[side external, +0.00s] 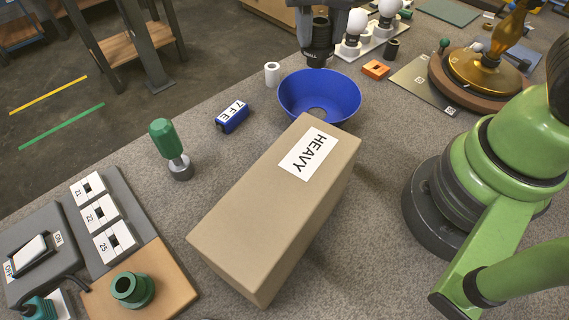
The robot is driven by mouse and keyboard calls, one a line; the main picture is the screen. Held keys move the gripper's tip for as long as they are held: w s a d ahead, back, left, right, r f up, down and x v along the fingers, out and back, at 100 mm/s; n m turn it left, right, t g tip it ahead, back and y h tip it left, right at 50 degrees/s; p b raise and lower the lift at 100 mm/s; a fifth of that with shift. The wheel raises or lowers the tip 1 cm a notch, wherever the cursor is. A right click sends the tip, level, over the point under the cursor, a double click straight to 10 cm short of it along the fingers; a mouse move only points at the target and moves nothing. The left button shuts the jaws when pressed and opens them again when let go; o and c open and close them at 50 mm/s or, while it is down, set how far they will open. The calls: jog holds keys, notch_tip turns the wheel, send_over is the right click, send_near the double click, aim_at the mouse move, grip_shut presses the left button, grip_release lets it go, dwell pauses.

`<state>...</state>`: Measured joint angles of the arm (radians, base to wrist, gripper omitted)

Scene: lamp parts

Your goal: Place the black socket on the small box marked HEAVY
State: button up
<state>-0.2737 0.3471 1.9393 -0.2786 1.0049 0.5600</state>
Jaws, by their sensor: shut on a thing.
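The tan box marked HEAVY (245,218) sits in the middle of the table, its white label facing up near its far end. Its top is bare apart from the label. The socket is beyond the box, at the far rim of the blue bowl in the picture. I cannot tell its exact height above the table.
The blue bowl (293,97) stands just beyond the box. A white ring (272,73), a blue block (232,117) and a green-handled tool (164,139) are to the left.

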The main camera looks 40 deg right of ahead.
jog(key=s+a+r+n, duration=0.1)
jog(key=s+a+r, duration=0.2)
jog(key=s+a, duration=0.3)
jog(key=s+a+r+n, duration=0.1)
jog(key=s+a+r, duration=0.25)
jog(key=a, duration=0.55)
send_over(284, 183)
notch_tip(284, 183, down, 10)
jog(key=shift+r, duration=0.1)
jog(key=o, duration=0.9)
jog(key=shift+o, duration=0.2)
